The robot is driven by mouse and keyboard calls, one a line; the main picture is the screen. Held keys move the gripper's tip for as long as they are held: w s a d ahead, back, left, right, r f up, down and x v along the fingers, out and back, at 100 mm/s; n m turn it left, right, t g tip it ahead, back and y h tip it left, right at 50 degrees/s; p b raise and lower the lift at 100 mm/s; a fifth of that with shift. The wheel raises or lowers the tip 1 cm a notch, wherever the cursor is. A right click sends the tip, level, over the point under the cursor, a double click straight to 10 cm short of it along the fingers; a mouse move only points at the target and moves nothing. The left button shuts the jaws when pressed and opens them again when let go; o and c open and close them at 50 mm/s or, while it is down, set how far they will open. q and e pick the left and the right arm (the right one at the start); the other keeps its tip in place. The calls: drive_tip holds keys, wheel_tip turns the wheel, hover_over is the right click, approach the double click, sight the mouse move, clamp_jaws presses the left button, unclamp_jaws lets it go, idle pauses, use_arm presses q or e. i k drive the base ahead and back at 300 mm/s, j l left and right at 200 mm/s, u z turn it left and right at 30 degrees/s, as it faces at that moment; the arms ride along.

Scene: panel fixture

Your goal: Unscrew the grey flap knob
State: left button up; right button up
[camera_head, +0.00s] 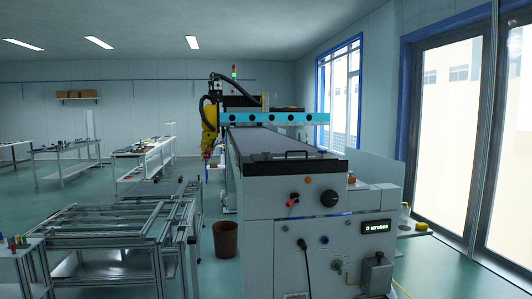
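The panel fixture (262,215) is a white machine cabinet right of centre. A black round knob (330,198) and a red-tipped lever (293,201) are on the upper panel. Neither of my grippers shows in the head view.
A green-ringed fitting (337,266) and a dark cable (305,262) are on the lower front. An aluminium frame table (100,225) and a brown bin (226,239) stand left. Green floor shows between bin and cabinet.

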sight(264, 153)
drive_tip(key=i+l+u, duration=0.2)
drive_tip(key=i, duration=0.35)
drive_tip(key=i+l+u, duration=0.25)
drive_tip(key=i+l, duration=0.15)
drive_tip(key=i, duration=0.15)
